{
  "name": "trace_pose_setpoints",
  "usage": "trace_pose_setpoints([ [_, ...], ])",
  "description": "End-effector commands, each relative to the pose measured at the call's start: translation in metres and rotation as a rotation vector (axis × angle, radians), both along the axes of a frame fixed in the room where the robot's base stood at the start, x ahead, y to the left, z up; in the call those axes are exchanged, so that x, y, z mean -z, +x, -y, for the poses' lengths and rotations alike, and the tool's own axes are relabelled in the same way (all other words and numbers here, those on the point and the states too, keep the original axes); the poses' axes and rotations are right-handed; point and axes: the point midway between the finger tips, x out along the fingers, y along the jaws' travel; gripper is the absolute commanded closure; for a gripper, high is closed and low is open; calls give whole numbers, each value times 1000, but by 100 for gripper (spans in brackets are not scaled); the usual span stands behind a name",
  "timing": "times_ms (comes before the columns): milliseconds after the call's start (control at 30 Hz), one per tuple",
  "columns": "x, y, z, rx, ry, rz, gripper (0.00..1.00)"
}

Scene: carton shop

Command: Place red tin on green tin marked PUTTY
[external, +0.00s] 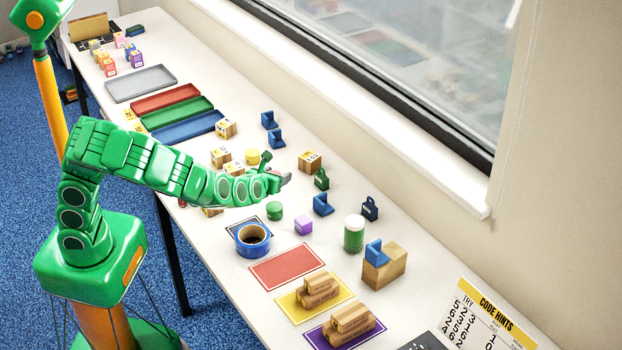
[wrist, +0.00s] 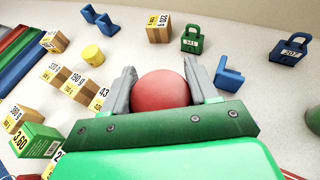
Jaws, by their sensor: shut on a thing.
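My gripper (external: 283,179) is above the middle of the table in the external view. In the wrist view my gripper (wrist: 162,82) is shut on the red tin (wrist: 162,90), whose round red top shows between the grey fingers. The red tin cannot be made out in the external view. A small green tin (external: 274,211) stands upright on the table, just nearer the camera than my gripper and apart from it. No PUTTY marking can be read on it. A taller green jar with a white lid (external: 354,236) stands further right.
A blue tape roll (external: 252,240) and a purple cube (external: 303,225) stand close to the green tin. A yellow tin (wrist: 93,54), numbered cartons (wrist: 158,27), padlocks (wrist: 289,49) and blue angled pieces (wrist: 229,75) surround my gripper. Coloured trays (external: 178,113) lie to the left.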

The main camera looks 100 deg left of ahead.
Motion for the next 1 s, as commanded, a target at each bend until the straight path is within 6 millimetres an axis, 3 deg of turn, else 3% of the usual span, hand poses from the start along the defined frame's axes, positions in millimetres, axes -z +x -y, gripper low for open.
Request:
trace_pose_setpoints([
  [300, 34, 0, 0, 2, 0, -5, 74],
  [800, 70, 0, 0, 3, 0, -3, 74],
  [1000, 75, 0, 1, 3, -1, -1, 74],
])
